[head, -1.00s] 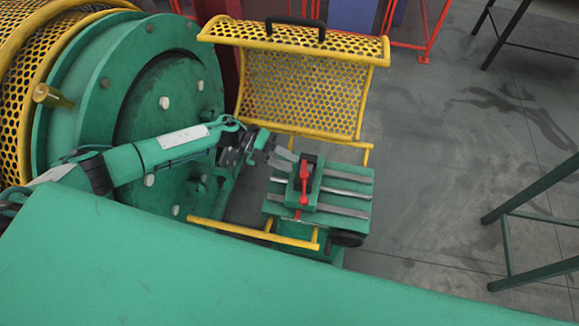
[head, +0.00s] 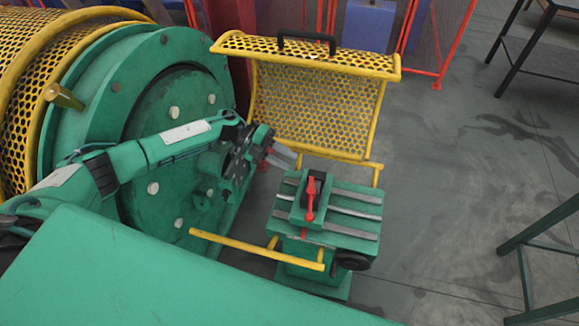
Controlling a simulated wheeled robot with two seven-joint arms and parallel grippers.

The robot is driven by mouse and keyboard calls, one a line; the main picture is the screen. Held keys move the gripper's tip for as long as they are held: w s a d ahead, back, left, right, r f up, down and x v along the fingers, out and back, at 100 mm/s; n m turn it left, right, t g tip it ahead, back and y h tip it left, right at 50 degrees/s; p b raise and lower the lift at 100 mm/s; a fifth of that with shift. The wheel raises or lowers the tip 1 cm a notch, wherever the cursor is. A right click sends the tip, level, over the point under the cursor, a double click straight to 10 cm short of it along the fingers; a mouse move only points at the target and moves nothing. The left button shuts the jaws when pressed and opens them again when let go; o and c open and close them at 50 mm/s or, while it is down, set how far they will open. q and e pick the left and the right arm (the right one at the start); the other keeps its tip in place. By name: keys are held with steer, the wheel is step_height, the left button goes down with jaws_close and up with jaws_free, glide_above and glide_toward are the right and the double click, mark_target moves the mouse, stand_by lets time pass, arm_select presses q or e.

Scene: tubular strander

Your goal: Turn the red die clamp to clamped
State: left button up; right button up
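The red die clamp (head: 310,198) is a small red lever on a dark and green block, on top of the green slotted stand (head: 340,228). The lever lies roughly lengthwise in the picture, with its lower end over the front part of the stand. My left gripper (head: 283,157) is up and to the left of the clamp, in front of the yellow guard, apart from the lever. Its two grey fingers seem a little apart with nothing between them. My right gripper is not in view.
A yellow perforated guard (head: 318,105) stands open behind the stand. The big green round machine head (head: 150,110) is at left. A yellow bar (head: 255,250) runs in front of the stand. Green table legs (head: 535,255) are at right; the floor between is clear.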

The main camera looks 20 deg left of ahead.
arm_select(q)
steer(key=shift+w+a+r+b, duration=0.4)
steer(key=shift+w+a, duration=0.2)
steer(key=shift+a, duration=0.15)
